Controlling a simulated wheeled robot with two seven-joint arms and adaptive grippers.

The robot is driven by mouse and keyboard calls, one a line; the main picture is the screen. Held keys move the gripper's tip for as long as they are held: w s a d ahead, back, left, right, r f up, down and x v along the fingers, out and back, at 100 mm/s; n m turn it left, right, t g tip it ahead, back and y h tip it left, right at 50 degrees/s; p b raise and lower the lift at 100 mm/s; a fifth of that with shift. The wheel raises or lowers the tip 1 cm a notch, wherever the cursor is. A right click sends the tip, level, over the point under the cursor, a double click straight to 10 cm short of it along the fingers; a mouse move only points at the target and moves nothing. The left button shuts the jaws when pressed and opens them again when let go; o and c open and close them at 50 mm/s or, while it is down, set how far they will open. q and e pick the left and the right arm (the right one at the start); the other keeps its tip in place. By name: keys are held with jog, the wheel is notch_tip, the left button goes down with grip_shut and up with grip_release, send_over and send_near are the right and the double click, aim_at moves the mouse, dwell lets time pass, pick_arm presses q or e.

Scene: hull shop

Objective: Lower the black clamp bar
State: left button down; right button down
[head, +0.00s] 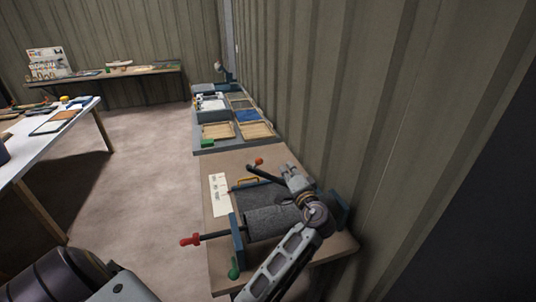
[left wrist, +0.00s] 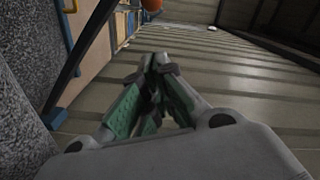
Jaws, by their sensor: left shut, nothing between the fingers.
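The black clamp bar (head: 266,174) is a dark rod with an orange-red ball knob (head: 258,161) near its far end. It slants up over the grey speckled roller (head: 270,221) of a blue-ended device on the bench. In the left wrist view a dark bar (left wrist: 84,58) runs up past the fingers on the left, with the orange knob (left wrist: 152,4) at the top edge. My left gripper (head: 285,170) is beside the bar, on its right. Its green-padded fingers are shut and empty. Part of the bar is hidden behind the gripper. My right gripper is not in view.
A corrugated wall (head: 360,110) stands close on the right. A red-handled rod (head: 190,240) sticks out left of the device. A yellow handle (head: 245,181), a paper card (head: 219,195) and a green knob (head: 234,270) are nearby. Trays (head: 218,131) lie beyond; open floor is left.

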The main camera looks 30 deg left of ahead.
pick_arm(q)
jog(key=shift+r+p+x, duration=0.55)
jog(key=shift+p+x, duration=0.65)
jog(key=shift+x, duration=4)
jog(key=shift+s+a+f+p, duration=0.2)
jog(key=shift+s+f, duration=0.05)
jog(key=shift+s, duration=0.3)
jog(key=shift+s+a+f+p, duration=0.25)
jog(key=shift+s, duration=0.3)
jog(key=shift+s+a+f+p, duration=0.2)
jog(key=shift+s+f, duration=0.1)
jog(key=shift+s, duration=0.25)
jog(key=shift+a+f, duration=0.1)
jog(key=shift+f, duration=0.05)
